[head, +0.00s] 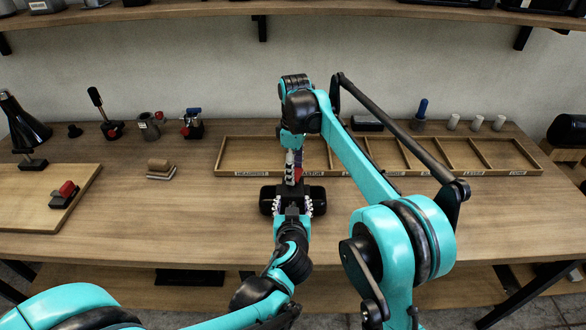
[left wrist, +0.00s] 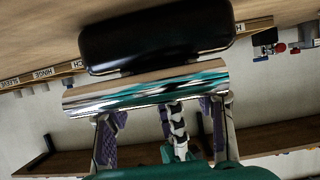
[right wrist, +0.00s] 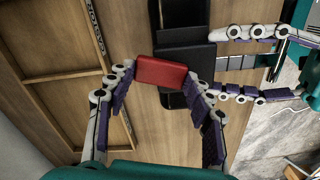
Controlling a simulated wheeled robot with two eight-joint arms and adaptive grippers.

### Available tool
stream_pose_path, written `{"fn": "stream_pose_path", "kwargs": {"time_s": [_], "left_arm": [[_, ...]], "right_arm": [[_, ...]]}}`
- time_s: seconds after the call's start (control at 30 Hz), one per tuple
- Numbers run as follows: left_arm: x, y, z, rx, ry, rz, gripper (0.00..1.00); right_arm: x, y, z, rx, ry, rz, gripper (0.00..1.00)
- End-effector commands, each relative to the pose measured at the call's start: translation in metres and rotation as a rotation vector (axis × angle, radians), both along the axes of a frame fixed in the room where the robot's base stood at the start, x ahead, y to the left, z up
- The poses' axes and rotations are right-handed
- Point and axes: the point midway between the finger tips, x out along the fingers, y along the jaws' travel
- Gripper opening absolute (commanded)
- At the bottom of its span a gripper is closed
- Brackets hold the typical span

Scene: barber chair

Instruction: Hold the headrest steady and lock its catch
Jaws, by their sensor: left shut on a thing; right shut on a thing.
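The black headrest (head: 266,197) lies on the table in front of the labelled tray. In the left wrist view its black cushion (left wrist: 155,38) shows beyond a shiny chrome bar (left wrist: 150,90). My left gripper (head: 292,208) is shut on the headrest from the near side; its fingers (left wrist: 165,118) are at the chrome part. My right gripper (head: 294,170) reaches down from the far side. In the right wrist view it is shut on a red block (right wrist: 160,73), apparently the catch, over the black headrest (right wrist: 186,50). The catch's lock state cannot be told.
The shallow wooden tray (head: 250,140) with labelled compartments lies just behind. My right arm crosses over it. A wooden board (head: 35,190) with a red-and-black tool (head: 64,194) is at left. A small brush-like block (head: 160,169) stands between. The right table front is clear.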

Motion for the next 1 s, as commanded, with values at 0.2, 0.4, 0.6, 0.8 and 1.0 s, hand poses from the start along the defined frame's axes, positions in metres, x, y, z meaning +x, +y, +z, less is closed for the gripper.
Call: {"fn": "stream_pose_path", "kwargs": {"time_s": [0.2,0.4,0.6,0.8,1.0], "left_arm": [[0.0,0.0,0.0,0.001,-0.001,-0.001,0.0],[0.0,0.0,0.0,0.001,-0.001,-0.001,0.0],[0.0,0.0,0.0,0.001,-0.001,-0.002,0.0],[0.0,0.0,0.0,0.001,-0.001,-0.002,0.0],[0.0,0.0,0.0,0.001,-0.001,-0.002,0.0]], "right_arm": [[-0.001,-0.004,0.0,0.0,-0.001,-0.205,0.23],[-0.003,-0.008,0.0,-0.001,-0.001,-0.395,0.23],[-0.006,-0.011,0.0,-0.001,-0.001,-0.585,0.23],[-0.009,-0.013,0.0,-0.002,-0.001,-0.774,0.23],[-0.012,-0.015,0.0,-0.002,-0.002,-0.951,0.23]]}}
